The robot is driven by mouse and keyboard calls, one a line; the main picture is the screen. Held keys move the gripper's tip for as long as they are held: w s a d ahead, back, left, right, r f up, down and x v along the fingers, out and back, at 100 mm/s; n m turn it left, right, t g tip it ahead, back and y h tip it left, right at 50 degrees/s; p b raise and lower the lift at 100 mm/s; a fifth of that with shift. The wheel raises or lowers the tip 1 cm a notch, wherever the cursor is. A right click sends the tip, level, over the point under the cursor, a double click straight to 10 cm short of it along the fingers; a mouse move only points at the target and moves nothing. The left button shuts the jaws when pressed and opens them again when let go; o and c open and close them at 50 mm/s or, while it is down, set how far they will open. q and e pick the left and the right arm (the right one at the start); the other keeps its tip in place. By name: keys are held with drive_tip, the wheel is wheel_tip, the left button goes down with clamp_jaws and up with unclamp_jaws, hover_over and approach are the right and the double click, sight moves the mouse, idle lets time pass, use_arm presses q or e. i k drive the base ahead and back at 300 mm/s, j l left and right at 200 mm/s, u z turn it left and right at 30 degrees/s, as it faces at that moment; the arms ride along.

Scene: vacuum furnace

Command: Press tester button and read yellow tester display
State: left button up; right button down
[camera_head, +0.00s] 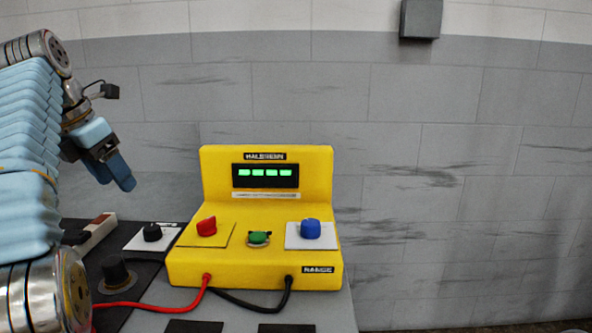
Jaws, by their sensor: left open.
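The yellow tester (267,210) stands on a grey surface in the middle of the head view. Its dark display (265,176) is lit with several green characters, too blurred to tell exactly. A green button (258,238) sits at the middle of its front panel, between a red knob (207,226) and a blue knob (310,228). My left gripper (122,178) is open, to the left of the tester and above the surface, apart from it. It holds nothing that I can see. My right gripper is out of view.
Red and black leads (148,305) run from the tester's front. Black knobs (152,232) and a red-and-white block (97,232) lie to the left, below my left gripper. A grey block wall (440,200) stands behind. A grey box (421,18) hangs on it.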

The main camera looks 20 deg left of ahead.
sight(255, 238)
drive_tip(key=k, duration=2)
